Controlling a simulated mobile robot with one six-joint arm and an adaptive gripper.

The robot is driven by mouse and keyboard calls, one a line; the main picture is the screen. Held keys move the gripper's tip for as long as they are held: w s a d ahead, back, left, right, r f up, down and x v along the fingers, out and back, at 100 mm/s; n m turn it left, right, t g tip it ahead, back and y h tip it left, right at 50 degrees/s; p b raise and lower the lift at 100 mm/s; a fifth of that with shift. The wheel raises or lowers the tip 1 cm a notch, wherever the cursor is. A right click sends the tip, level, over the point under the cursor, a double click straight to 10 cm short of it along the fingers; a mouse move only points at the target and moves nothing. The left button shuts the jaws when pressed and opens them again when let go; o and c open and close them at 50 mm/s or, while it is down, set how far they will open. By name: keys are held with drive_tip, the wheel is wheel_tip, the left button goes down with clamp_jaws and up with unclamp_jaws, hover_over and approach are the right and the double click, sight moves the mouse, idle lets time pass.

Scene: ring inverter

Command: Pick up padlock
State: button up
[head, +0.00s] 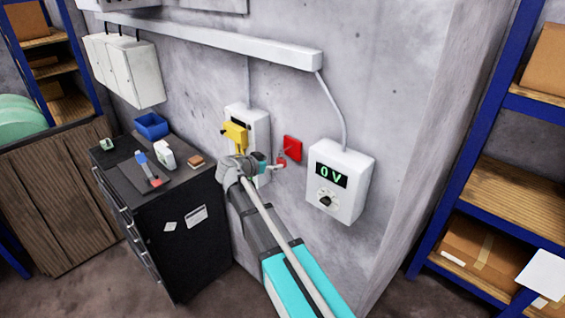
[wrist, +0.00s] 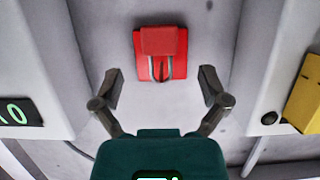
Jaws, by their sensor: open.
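The red padlock (wrist: 159,40) hangs against a red plate (wrist: 181,64) on the wall, its silver shackle showing in the wrist view. In the head view the plate (head: 293,147) is on the concrete wall between two white boxes, and the padlock (head: 282,159) is small at its lower left, partly hidden near my gripper. My gripper (wrist: 161,86) is open and empty, facing the wall. Its two fingers are spread to either side of the padlock's line, and the padlock is beyond the fingertips, not between them. In the head view my gripper (head: 274,164) is just beside the padlock.
A white box (head: 340,182) with a 0 V display and knob is to the right. Another white box with a yellow handle (head: 236,133) is to the left. A black cabinet (head: 185,245) holds a blue bin (head: 151,125) and small tools. Shelves stand on the far right.

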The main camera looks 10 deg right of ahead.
sight(280, 160)
drive_tip(key=shift+d, duration=0.1)
drive_tip(key=shift+b+x, duration=0.75)
drive_tip(key=shift+x, duration=1.85)
drive_tip(key=shift+w+r, duration=0.1)
drive_tip(key=shift+r, duration=0.05)
drive_tip(key=shift+c, duration=0.2)
clamp_jaws()
